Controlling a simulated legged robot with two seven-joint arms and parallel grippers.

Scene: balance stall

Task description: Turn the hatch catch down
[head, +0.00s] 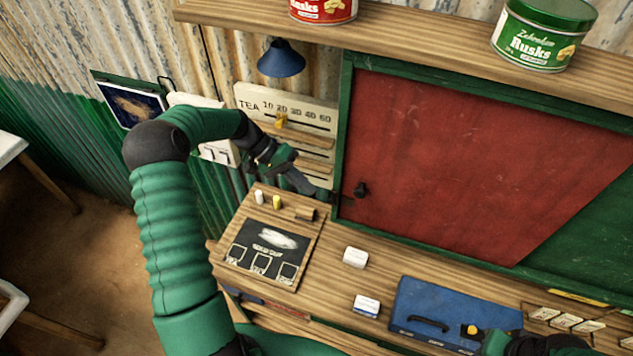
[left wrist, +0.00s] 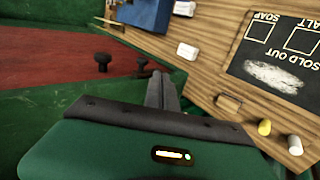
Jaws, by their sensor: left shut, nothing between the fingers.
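My right gripper (head: 482,338) is partly in view at bottom right.
The wooden counter (head: 345,285) holds a sold-out board (head: 262,250), white blocks (head: 356,257) and a blue case (head: 415,300). A TEA price board (head: 300,100) is behind my left arm. A shelf (head: 420,35) with tins runs above the hatch.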

